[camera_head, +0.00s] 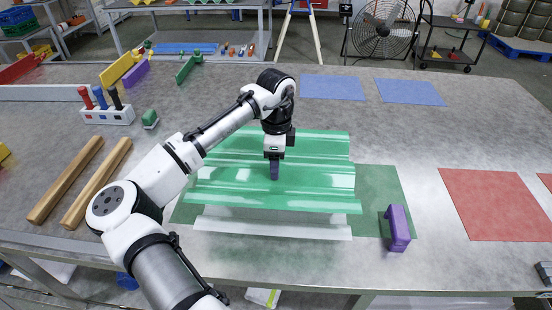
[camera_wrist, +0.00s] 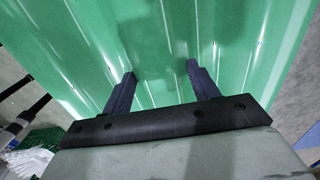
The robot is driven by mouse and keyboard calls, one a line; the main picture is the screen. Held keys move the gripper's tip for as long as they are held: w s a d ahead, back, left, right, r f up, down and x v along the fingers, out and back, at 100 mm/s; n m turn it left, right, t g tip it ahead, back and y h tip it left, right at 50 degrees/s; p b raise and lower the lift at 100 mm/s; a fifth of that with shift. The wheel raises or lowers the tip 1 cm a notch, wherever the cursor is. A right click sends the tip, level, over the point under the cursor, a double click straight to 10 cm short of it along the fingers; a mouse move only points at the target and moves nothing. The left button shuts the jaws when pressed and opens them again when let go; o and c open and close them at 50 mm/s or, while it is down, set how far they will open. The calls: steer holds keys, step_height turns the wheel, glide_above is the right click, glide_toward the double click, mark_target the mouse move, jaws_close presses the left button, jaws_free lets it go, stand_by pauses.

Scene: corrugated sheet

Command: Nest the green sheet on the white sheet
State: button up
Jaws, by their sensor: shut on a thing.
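The green corrugated sheet (camera_head: 225,187) lies roughly level over the white sheet in the head view. It also fills most of the wrist view (camera_wrist: 85,35). The white sheet (camera_head: 272,229) shows only as a strip along the front, below the green sheet's front edge; the rest is hidden. I cannot tell whether the two sheets touch or whether their ridges line up. My gripper (camera_head: 274,176) points down at the middle of the green sheet. In the wrist view my gripper's fingers (camera_wrist: 160,75) are shut on a ridge of the green sheet.
A dark green mat (camera_head: 385,190) lies under the sheets. A purple block (camera_head: 398,229) stands at the front right. Two wooden bars (camera_head: 97,183) lie at left, with a white holder of screwdrivers (camera_head: 108,115) behind. Blue mats (camera_head: 333,87) lie behind and a red mat (camera_head: 495,205) lies right.

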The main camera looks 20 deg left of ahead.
steer(key=shift+f+b, duration=1.55)
steer(key=shift+f, duration=1.9)
steer(key=o, duration=1.5)
steer(key=shift+r, duration=0.1)
step_height(320, 180, up, 14)
steer(key=shift+f+b, duration=0.15)
steer(key=shift+b, duration=0.55)
